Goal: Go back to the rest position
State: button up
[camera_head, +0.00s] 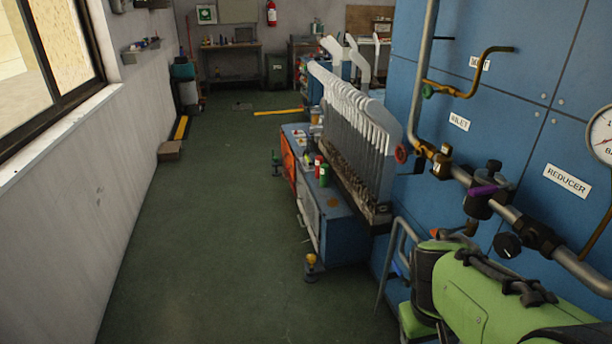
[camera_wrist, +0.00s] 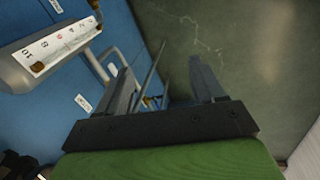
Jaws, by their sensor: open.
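My gripper (camera_wrist: 165,82) shows in the wrist view with its two dark fingers spread apart. Nothing is between the fingers except a view of the floor and some thin metal rails behind. The gripper points at the green floor (camera_wrist: 240,40) beside the blue panel. In the head view my green arm fills the lower right corner. My fingers cannot be made out there.
The blue panel (camera_head: 560,110) with pipes, a gauge (camera_head: 602,136) and valves stands close on the right. A row of white sock boards (camera_head: 355,120) stands on a blue machine (camera_head: 345,232). The green floor (camera_head: 200,250) at left is clear. A numbered scale (camera_wrist: 57,45) is near my gripper.

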jog(key=s+a+r+t+y, duration=0.2)
jog(key=s+a+r+t, duration=0.3)
jog(key=s+a+r, duration=0.4)
notch_tip(320, 180, up, 15)
jog(key=s+d+p, duration=0.1)
jog(key=d+p, duration=0.1)
jog(key=p, duration=1.4)
jog(key=shift+r+m, duration=0.2)
jog(key=shift+m, duration=0.1)
